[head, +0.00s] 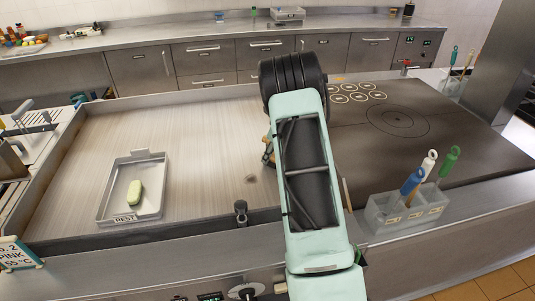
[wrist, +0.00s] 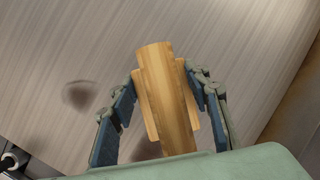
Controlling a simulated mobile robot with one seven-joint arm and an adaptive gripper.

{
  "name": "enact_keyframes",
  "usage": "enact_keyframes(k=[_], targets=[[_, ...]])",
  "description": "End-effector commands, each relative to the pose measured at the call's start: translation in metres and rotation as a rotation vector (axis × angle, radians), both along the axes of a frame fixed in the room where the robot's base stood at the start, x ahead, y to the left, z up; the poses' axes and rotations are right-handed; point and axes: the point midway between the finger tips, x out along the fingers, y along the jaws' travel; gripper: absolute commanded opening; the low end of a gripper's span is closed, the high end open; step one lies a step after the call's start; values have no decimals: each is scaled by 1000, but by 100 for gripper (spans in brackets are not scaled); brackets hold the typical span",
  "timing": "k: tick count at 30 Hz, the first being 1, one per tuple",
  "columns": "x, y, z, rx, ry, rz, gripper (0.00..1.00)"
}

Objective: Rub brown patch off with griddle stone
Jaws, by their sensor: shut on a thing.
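The brown patch (head: 250,178) is a small smudge on the pale griddle plate (head: 200,135), left of my arm. In the wrist view the brown patch (wrist: 80,95) lies left of my gripper, apart from it. My gripper (wrist: 165,105) is shut on a tan, wood-grained piece, which seems to be the griddle stone (wrist: 168,85). The blue-grey fingers are on either side of it. I cannot tell whether its underside touches the plate. A darker area shows between the fingers, perhaps shadow. In the head view my arm mostly hides the gripper and stone.
A metal tray (head: 104,210) marked REST holds a pale green bar (head: 134,192) on the plate's left. A dark plate (head: 440,140) with several rings lies right. A grey caddy (head: 380,214) with coloured-handled tools stands at the front right. Open plate surrounds the patch.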

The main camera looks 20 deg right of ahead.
Motion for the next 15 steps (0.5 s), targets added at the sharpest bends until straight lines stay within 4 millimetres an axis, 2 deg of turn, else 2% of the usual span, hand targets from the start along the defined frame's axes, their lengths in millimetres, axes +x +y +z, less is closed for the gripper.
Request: enact_keyframes(k=[4,15], targets=[[-3,-9,0,-1,2,0,17],[-30,-4,-1,0,1,0,17]])
